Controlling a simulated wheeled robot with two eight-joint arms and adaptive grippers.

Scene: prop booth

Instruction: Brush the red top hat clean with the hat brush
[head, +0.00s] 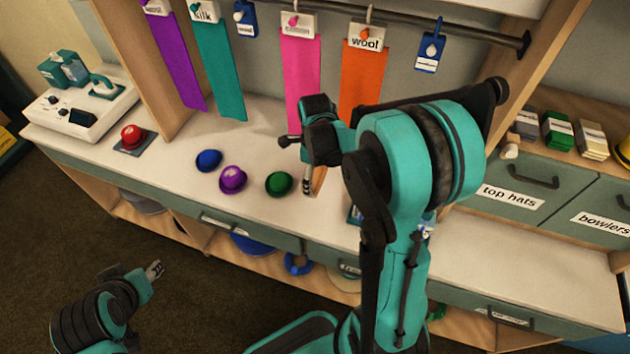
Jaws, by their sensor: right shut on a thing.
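My right gripper (308,187) is low over the white counter, just right of the green hat. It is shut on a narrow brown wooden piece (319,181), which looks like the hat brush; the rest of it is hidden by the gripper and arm.
Small blue (208,160), purple (232,179) and green (279,183) round hats sit on the counter (180,150). A red dome (132,136) on a dark pad and a white machine (80,105) stand left. Ribbons (300,85) hang behind. The counter's right end is clear.

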